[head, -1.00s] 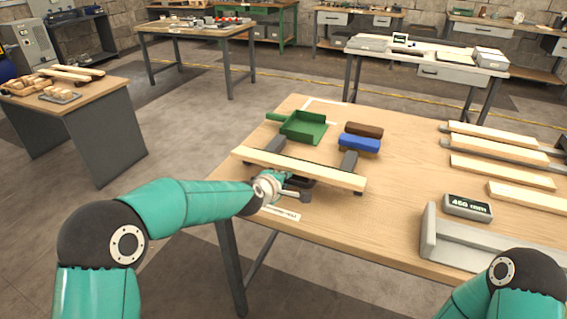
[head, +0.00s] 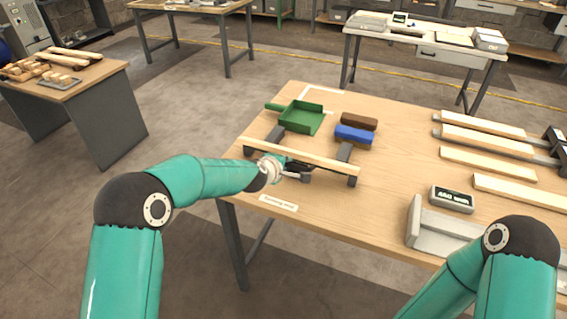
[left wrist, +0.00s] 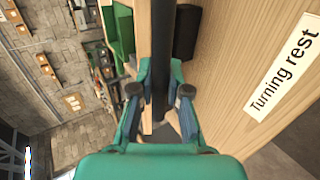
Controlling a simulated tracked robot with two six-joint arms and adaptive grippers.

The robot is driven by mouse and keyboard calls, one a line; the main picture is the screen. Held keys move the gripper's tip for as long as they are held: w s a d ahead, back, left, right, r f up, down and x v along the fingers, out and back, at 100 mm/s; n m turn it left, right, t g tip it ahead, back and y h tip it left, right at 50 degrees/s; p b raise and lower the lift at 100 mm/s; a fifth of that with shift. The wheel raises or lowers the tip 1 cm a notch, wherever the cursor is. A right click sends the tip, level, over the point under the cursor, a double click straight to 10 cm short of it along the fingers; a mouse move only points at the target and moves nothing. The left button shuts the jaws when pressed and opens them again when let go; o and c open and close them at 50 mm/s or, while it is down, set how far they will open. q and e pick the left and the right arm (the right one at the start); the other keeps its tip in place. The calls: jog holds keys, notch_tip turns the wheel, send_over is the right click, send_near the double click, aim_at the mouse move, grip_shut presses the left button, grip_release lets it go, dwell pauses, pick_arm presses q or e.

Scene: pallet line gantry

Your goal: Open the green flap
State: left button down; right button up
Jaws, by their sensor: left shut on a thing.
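I see no green flap; the green thing in view is a dustpan-like tray with a handle (head: 301,118), behind a long pale wooden board (head: 325,161).
A blue block (head: 353,135) and a brown block (head: 359,121) lie behind the board. A "Turning rest" label (head: 278,203) is in front. Several boards (head: 487,164), a display (head: 452,198) and a grey angled fixture (head: 435,235) fill the right side. The table's middle is clear.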

pick_arm(q)
jog(key=shift+w+r, duration=0.25)
jog(key=shift+r, duration=0.15)
jog(key=c, duration=1.1)
grip_release()
jog(key=shift+d, duration=0.1)
jog(key=shift+c, duration=0.2)
jog(key=shift+f, duration=0.1)
jog(key=shift+s, duration=0.1)
jog(key=v, duration=1.1)
jog(key=shift+s, duration=0.35)
